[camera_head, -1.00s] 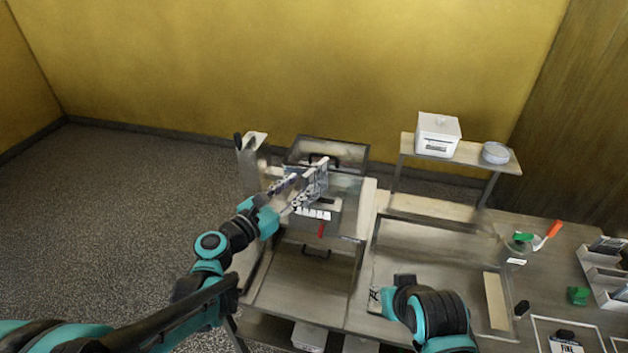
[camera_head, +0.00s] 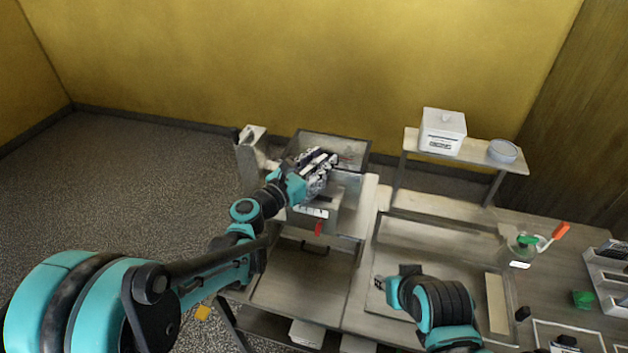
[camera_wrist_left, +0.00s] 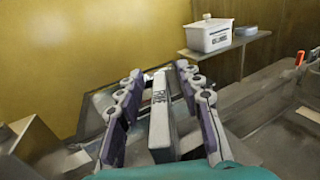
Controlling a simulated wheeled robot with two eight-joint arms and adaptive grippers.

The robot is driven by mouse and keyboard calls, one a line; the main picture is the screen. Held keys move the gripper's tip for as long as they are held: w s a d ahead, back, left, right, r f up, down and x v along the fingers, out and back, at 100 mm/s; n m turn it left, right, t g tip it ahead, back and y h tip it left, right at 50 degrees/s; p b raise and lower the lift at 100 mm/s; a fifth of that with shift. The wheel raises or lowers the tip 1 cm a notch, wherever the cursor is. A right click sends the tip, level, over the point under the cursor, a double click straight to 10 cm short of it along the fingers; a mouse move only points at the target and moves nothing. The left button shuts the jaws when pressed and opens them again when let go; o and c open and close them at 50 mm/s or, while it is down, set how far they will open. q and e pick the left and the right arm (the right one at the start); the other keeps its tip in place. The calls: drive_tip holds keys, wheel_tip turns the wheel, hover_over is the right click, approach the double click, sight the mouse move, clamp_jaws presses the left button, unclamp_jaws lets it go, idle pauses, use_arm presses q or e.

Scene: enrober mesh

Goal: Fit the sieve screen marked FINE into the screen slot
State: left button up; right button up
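My left gripper (camera_head: 318,168) is over the back of the steel machine (camera_head: 345,215). In the left wrist view, its fingers (camera_wrist_left: 160,88) stand apart on either side of a narrow grey block (camera_wrist_left: 162,125). Gaps show between block and fingers, so the gripper looks open. Dark lettering on the block is too blurred to read surely. A black-handled piece (camera_head: 565,342) sits at the lower right edge, partly cut off. I cannot pick out the screen slot; the gripper covers part of the machine. My right gripper (camera_head: 398,284) is low over the worktop, its fingers unclear.
A red lever (camera_head: 319,228) is on the machine's front. A raised shelf (camera_head: 470,152) carries a white box (camera_head: 442,131) and a round dish (camera_head: 502,151). A jar (camera_head: 522,250), a green block (camera_head: 582,299) and a rack (camera_head: 606,275) stand at right.

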use_arm(q)
drive_tip(key=shift+w+d, duration=0.45)
drive_tip(key=shift+w, duration=0.1)
drive_tip(key=shift+s+a, duration=0.1)
drive_tip(key=shift+c, duration=1)
clamp_jaws()
